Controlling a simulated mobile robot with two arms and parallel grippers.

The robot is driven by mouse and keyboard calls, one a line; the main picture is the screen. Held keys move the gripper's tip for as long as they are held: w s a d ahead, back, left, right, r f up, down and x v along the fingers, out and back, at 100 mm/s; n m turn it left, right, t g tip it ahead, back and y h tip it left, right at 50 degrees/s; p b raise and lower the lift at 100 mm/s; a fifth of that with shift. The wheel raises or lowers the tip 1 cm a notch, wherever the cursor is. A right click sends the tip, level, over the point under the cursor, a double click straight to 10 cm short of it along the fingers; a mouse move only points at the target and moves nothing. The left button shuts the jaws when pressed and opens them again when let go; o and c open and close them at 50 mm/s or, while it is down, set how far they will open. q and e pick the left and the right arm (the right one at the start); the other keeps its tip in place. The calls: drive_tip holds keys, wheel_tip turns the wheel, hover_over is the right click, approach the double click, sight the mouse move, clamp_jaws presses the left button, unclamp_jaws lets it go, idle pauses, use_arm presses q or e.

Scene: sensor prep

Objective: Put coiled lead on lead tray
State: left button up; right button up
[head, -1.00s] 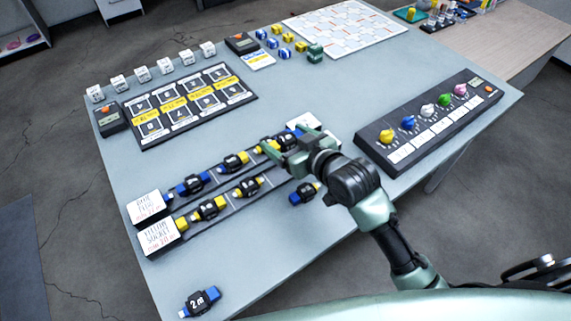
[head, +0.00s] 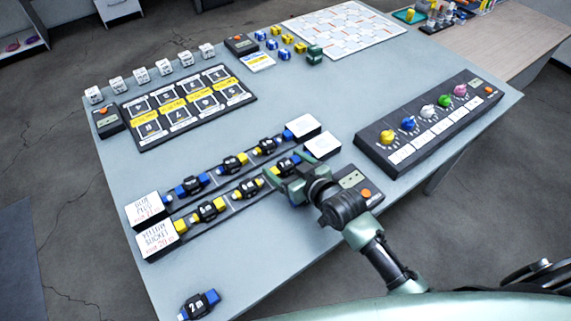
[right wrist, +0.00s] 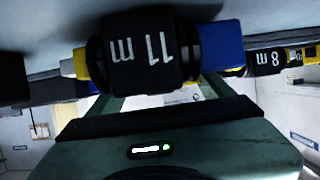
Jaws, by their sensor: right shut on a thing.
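My right gripper (head: 284,176) is shut on a black coiled lead (head: 287,163) with a blue end and a yellow end. In the right wrist view this held lead (right wrist: 143,52) reads 11 m. It is at the right end of the front lead tray (head: 229,206), in line with two leads (head: 210,208) there; I cannot tell whether it rests on the tray. The back lead tray (head: 214,180) holds three leads (head: 232,163) in a row. Another lead (head: 199,304), marked 2 m, lies at the table's near left corner. My left gripper is out of view.
White label blocks (head: 157,239) stand at the tray ends. A box with an orange button (head: 366,194) is right beside my right gripper. A panel of coloured knobs (head: 425,127) lies to the right, and a board of numbered slots (head: 190,105) behind. The table's near left is mostly clear.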

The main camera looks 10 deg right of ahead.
drive_tip(key=o, duration=1.3)
drive_tip(key=shift+f, duration=0.15)
drive_tip(key=shift+o, duration=0.2)
drive_tip(key=shift+s+d+r, duration=0.1)
drive_tip(key=shift+s+r, duration=0.1)
drive_tip(key=shift+r, duration=0.05)
drive_tip(key=v, duration=1.1)
drive_tip(key=shift+s+d+r, duration=0.15)
drive_tip(key=shift+s, duration=0.05)
